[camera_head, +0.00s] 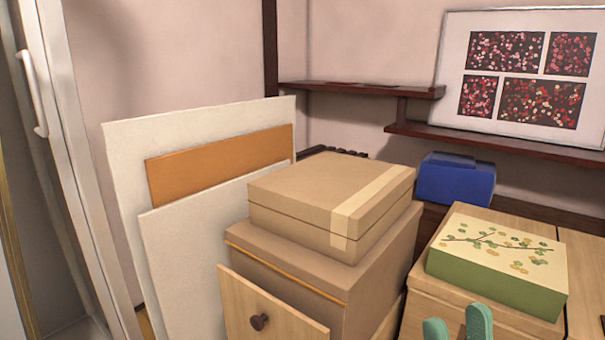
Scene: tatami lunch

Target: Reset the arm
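My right gripper (457,325) shows at the bottom edge of the head view, right of centre. Only its two teal fingertips are visible. They stand apart with a gap between them and nothing is seen in the gap, so it is open. The fingertips appear in front of the light wooden box below the green patterned box (499,284). I cannot tell whether they touch anything. The rest of my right arm is below the picture. My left gripper and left arm are not in view.
A cardboard box (300,205) sits on a larger brown box (380,275), with a knobbed drawer front (270,310) before it. Pale boards (125,150) lean on the wall at left. A blue box (457,180) stands behind. A dark shelf (500,143) holds a framed picture (452,60).

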